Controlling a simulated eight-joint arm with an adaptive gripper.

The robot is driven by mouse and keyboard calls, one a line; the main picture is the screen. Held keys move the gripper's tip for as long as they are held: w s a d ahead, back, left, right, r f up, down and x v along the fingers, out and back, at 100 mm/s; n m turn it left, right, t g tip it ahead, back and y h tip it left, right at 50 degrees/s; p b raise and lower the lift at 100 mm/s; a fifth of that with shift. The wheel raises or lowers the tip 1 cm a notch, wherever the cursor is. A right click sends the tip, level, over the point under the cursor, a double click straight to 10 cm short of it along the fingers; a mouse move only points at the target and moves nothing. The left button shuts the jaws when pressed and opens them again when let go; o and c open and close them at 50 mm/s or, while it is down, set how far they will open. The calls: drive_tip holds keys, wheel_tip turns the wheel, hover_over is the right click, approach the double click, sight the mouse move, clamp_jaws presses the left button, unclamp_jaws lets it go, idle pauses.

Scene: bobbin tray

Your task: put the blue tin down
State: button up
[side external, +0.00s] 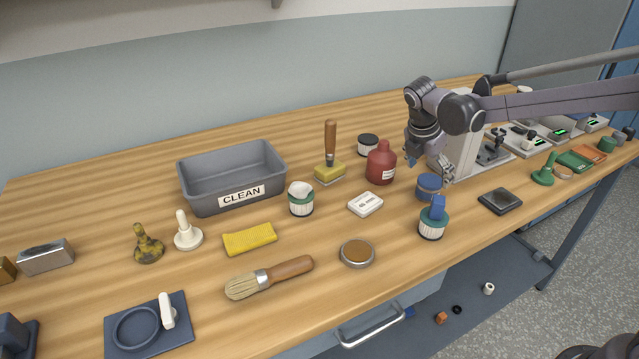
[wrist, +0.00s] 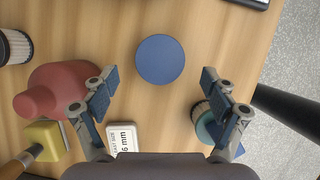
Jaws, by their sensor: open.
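The blue tin (side external: 428,187) stands upright on the wooden table, right of the red bottle (side external: 381,163). In the wrist view its round blue lid (wrist: 160,59) lies ahead of the fingers, centred between them. My gripper (side external: 430,165) is above and just behind the tin in the side view. In the wrist view my gripper (wrist: 157,90) has its two blue-padded fingers wide apart with nothing between them. The tin looks free of the fingers; the exact height gap is hard to tell.
A jar with a blue-handled tool (side external: 433,221) stands close in front of the tin. A white label box (side external: 365,204) lies to its left and a dark square pad (side external: 500,201) to its right. A grey CLEAN bin (side external: 232,197) stands farther left. The table's front edge is near.

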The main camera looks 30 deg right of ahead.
sight(429, 181)
drive_tip(key=shift+x, duration=2.8)
drive_tip(key=shift+a, duration=0.1)
drive_tip(key=c, duration=1.7)
